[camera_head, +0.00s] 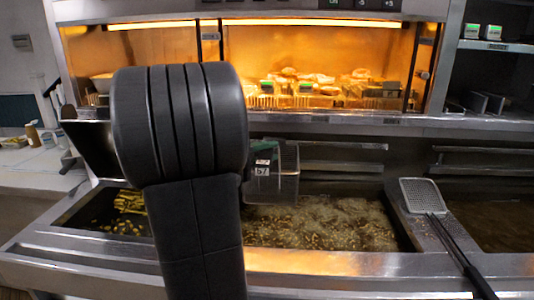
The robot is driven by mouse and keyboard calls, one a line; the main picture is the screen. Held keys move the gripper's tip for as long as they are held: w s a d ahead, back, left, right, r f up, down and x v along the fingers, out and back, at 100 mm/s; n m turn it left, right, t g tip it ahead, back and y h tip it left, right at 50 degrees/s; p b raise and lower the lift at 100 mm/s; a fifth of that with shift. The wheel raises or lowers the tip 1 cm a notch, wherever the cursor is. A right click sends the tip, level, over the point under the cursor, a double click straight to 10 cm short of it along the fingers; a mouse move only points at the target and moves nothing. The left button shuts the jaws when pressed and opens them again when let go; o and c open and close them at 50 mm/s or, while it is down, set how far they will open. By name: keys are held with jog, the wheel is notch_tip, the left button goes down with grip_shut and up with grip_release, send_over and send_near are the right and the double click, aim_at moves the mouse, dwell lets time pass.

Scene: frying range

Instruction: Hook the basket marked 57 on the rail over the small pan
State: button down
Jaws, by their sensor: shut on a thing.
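The basket marked 57 (285,183) is a wire basket with a green part and a white number tag (262,170). It shows just right of my arm, above the bubbling middle pan (405,238), and its left part is hidden. I cannot tell whether it touches a rail. Behind it, a metal rail (345,168) runs along the back wall. Another rail (480,169) is over the right pan (500,225). A left pan area (75,212) holds dark oil and yellow food. Which pan is the small one is unclear. My gripper is hidden behind my arm.
A flat strainer (422,195) with a long black handle lies on the divider between the middle and right pans. A lit warming cabinet (320,60) with food is at the back. A raised dark panel (92,150) stands at left. Shelves (490,46) hold small boxes at upper right.

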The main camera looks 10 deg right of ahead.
jog(key=c, duration=1.2)
grip_release()
jog(key=shift+o, duration=0.2)
jog(key=shift+a+f, duration=0.1)
jog(key=b+v, duration=0.2)
jog(key=v, duration=1.1)
jog(key=shift+a, duration=0.3)
jog(key=shift+d, duration=0.1)
jog(key=x, duration=0.6)
jog(key=shift+d+p, duration=0.2)
jog(key=shift+p, duration=0.25)
